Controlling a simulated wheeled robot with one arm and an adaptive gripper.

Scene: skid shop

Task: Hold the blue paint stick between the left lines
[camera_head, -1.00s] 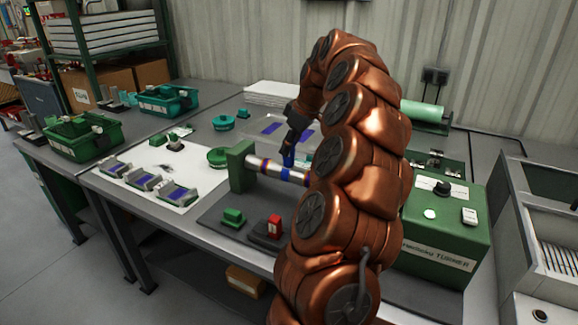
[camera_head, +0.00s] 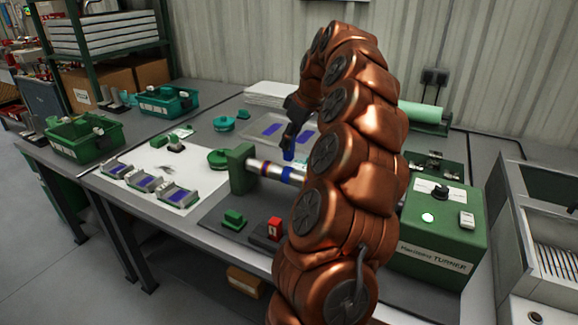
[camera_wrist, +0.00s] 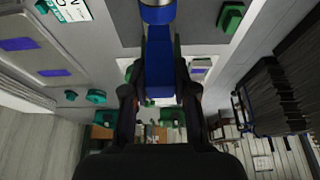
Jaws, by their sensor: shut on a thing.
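The blue paint stick (camera_head: 288,151) is held in my gripper (camera_head: 294,128), tip pointing down toward the metal cylinder (camera_head: 275,170). In the head view a small gap shows between the stick's tip and the cylinder. In the wrist view the stick (camera_wrist: 159,65) stands between the fingers of my gripper (camera_wrist: 158,100), its far end close to the cylinder (camera_wrist: 157,3); I cannot tell there whether they touch. The cylinder carries an orange-brown line (camera_head: 263,167) near its left end and a blue band (camera_head: 287,173) below the stick. My arm hides its right part.
A green block (camera_head: 239,168) supports the cylinder's left end. The green turner box (camera_head: 437,235), with knob and buttons, stands at right. A red-topped block (camera_head: 274,229) and a green block (camera_head: 233,217) lie in front. Trays with purple pieces (camera_head: 145,182) lie left.

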